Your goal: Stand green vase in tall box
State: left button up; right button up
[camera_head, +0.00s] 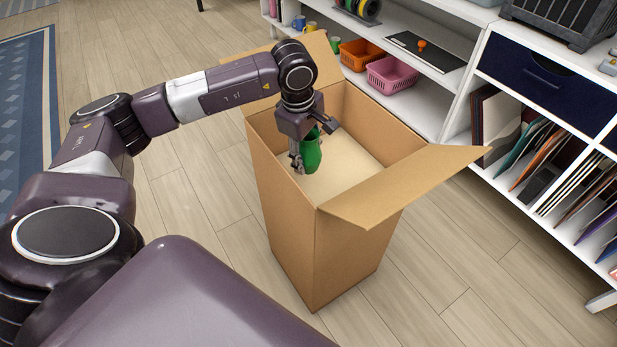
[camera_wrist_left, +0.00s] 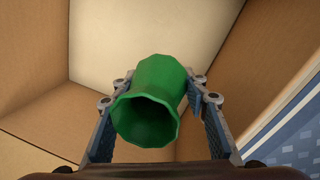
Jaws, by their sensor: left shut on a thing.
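The tall cardboard box (camera_head: 290,240) stands on the floor with its top flaps folded outward. My left gripper (camera_head: 306,150) is at the box opening, pointing down, and is shut on the green vase (camera_head: 311,153). In the left wrist view the green vase (camera_wrist_left: 150,100) sits between the two fingers (camera_wrist_left: 160,118), its open mouth facing the camera. The box's inner walls (camera_wrist_left: 215,40) and pale bottom (camera_wrist_left: 125,35) show around and beyond it. I cannot tell whether the vase touches the box. My right gripper is not in view.
A white shelf unit (camera_head: 430,105) stands behind and right of the box, with a pink basket (camera_head: 391,75), an orange basket (camera_head: 358,53) and upright folders. One box flap (camera_head: 405,187) sticks out toward the right. A blue rug (camera_head: 28,100) lies at left; wooden floor is clear around the box.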

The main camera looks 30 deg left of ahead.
aim_at(302, 147)
pick_arm(q)
notch_tip(302, 147, down, 8)
jog(key=shift+r+b, duration=0.25)
jog(key=shift+b, duration=0.2)
jog(key=shift+f, duration=0.1)
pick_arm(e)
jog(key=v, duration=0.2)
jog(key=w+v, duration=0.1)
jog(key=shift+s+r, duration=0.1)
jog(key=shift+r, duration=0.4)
pick_arm(q)
jog(key=shift+f, duration=0.1)
jog(key=o, duration=1.2)
jog(key=shift+c, duration=0.2)
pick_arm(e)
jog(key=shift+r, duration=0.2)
pick_arm(q)
jog(key=shift+r, duration=0.2)
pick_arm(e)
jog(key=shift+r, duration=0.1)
